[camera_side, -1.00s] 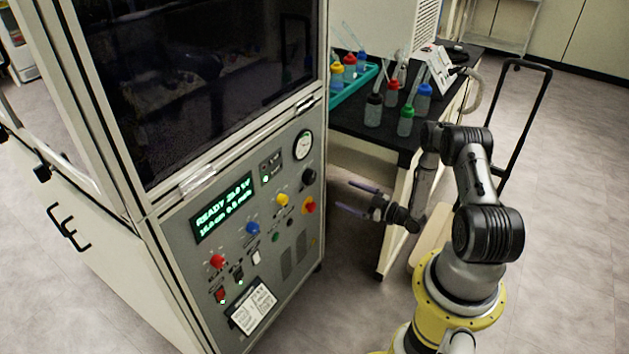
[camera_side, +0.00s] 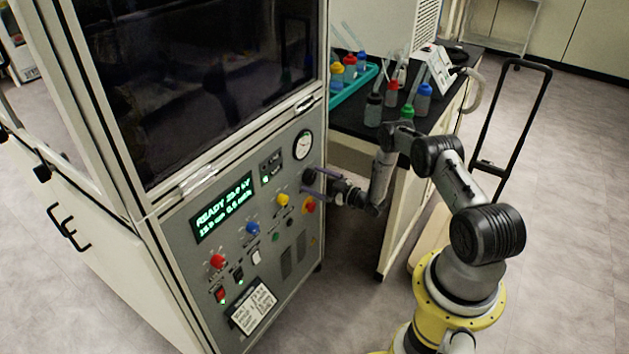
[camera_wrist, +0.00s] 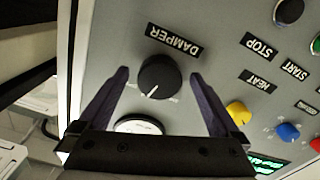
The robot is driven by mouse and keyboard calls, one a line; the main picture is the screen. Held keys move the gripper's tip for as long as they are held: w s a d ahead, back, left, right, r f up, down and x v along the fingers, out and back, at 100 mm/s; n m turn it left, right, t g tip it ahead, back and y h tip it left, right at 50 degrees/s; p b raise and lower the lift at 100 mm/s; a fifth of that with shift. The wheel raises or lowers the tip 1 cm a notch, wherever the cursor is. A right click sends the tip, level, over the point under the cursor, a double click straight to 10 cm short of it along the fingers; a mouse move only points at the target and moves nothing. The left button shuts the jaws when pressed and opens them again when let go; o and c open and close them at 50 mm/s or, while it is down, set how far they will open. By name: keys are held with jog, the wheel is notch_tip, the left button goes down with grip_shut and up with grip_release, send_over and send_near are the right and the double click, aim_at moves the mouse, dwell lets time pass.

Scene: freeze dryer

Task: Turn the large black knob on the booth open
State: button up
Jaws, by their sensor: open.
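The large black knob (camera_wrist: 160,77) with a white pointer line sits on the grey booth panel (camera_wrist: 215,60), beside a label reading DAMPER. In the wrist view it lies between the two purple-grey fingers of my gripper (camera_wrist: 160,82), with a gap on both sides. My gripper is open and holds nothing. In the side view my gripper (camera_side: 317,183) is at the right part of the panel. There the fingers largely cover the knob, and I cannot tell their exact distance from the panel.
A round gauge (camera_side: 303,146) is just above the knob's place. Yellow (camera_side: 282,200), blue (camera_side: 252,228) and red (camera_side: 217,261) knobs and an emergency button (camera_side: 309,206) are nearby. A black bench (camera_side: 345,122) with several bottles stands behind my arm.

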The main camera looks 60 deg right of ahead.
jog(key=shift+w, duration=0.25)
jog(key=c, duration=1.4)
jog(key=shift+m, duration=0.3)
jog(key=shift+a+m, duration=0.1)
jog(key=shift+m, duration=2.4)
